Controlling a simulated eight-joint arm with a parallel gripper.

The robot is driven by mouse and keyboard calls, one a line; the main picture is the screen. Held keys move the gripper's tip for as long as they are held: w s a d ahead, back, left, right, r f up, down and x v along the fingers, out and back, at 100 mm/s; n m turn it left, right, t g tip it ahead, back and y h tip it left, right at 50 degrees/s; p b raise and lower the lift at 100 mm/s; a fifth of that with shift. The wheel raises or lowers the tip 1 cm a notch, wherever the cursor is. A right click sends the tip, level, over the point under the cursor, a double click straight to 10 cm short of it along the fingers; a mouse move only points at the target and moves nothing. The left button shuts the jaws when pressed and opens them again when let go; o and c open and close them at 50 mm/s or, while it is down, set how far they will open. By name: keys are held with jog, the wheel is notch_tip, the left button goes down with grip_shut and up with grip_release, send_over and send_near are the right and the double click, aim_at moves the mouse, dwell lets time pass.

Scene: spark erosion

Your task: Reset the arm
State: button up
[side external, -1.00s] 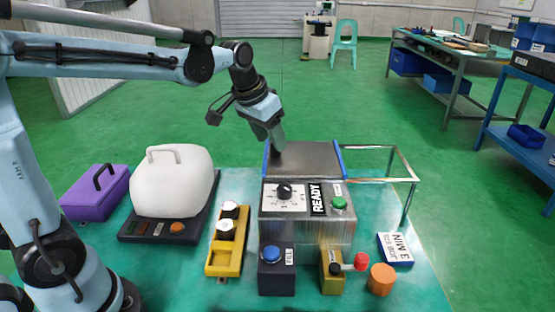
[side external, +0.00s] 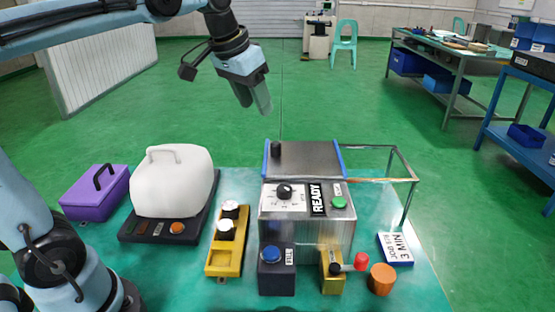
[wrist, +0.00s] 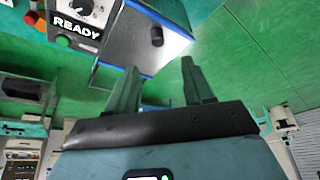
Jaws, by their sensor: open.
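My gripper (side external: 254,98) hangs in the air above and behind the metal machine (side external: 310,215), pointing down and slightly right. Its two fingers are apart and nothing is between them in the wrist view (wrist: 158,85). The machine has a dial (side external: 284,191), a READY label (side external: 318,199) and a green button (side external: 339,202) on its front. A small black knob (side external: 276,150) stands on its top at the back left, below and apart from my fingertips. The knob also shows in the wrist view (wrist: 157,37).
A white handled cover (side external: 172,182) on a dark base, a purple box (side external: 95,192) and a yellow holder (side external: 222,255) stand left. A blue-button box (side external: 270,270), red-knobbed lever (side external: 360,262), orange cylinder (side external: 381,279) and 3 MIN card (side external: 396,249) stand in front. A wire frame (side external: 405,170) stands right.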

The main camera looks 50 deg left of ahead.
jog(key=s+d+f+t, duration=0.2)
jog(key=s+d+f, duration=0.1)
jog(key=s+f, duration=0.7)
notch_tip(320, 180, down, 3)
jog(key=shift+s+d+f+t, duration=0.15)
jog(key=shift+d+f+t, duration=0.05)
jog(key=shift+d+t, duration=0.2)
